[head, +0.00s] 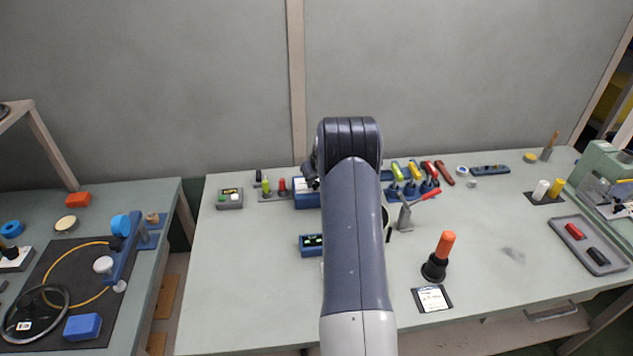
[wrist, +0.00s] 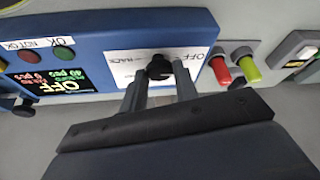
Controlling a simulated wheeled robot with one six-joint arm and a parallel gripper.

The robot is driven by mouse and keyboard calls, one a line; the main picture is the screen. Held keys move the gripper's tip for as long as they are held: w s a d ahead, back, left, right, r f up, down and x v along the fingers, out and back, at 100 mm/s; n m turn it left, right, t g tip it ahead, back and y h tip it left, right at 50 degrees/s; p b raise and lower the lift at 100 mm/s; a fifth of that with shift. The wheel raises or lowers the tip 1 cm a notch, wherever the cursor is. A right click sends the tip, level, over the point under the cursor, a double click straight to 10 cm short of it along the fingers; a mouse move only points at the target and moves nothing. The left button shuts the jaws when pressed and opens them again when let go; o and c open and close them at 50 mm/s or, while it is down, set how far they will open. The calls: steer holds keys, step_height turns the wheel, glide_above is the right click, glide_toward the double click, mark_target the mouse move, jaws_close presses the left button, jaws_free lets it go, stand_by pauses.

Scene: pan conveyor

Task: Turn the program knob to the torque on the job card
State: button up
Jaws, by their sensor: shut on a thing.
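The black program knob (wrist: 159,67) stands on the white dial plate (wrist: 122,65) of a blue controller box (wrist: 90,30), upside down in the wrist view. OFF is printed on the plate; its other marks are partly hidden or unclear. My gripper (wrist: 160,76) is shut on the knob, one finger on each side. The display (wrist: 62,84) reads OFF, with smaller green and red text. In the head view my arm hides the gripper and much of the blue box (head: 307,200). A white card in a black frame (head: 432,298), possibly the job card, lies front right, too small to read.
Red and green buttons (wrist: 64,53) sit beside the display. Red and green pegs (wrist: 243,60) stand close by the box. A small blue unit with a green display (head: 311,244), a grey stand with a red lever (head: 405,215) and an orange-handled tool (head: 443,248) stand on the bench.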

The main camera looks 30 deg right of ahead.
steer(key=m+h+b, duration=0.1)
steer(key=m, duration=0.1)
steer(key=m+h+b, duration=0.1)
steer(key=m, duration=0.2)
steer(key=shift+w+a+f+g+b, duration=0.1)
steer(key=shift+a+f+g+b, duration=0.1)
steer(key=shift+g+b, duration=0.15)
steer(key=m+b, duration=0.1)
steer(key=m, duration=0.1)
steer(key=m+g+h+b, duration=0.1)
steer(key=m, duration=0.1)
steer(key=shift+w+a+r, duration=0.1)
steer(key=shift+w+a, duration=0.05)
steer(key=m+g+b, duration=0.1)
steer(key=m, duration=0.3)
steer(key=shift+w+r+h, duration=0.1)
steer(key=shift+h, duration=0.3)
steer(key=shift+w+m+g, duration=0.15)
steer(key=shift+m+g, duration=0.8)
steer(key=shift+m, duration=0.95)
steer(key=o, duration=1)
steer(key=shift+c, duration=0.2)
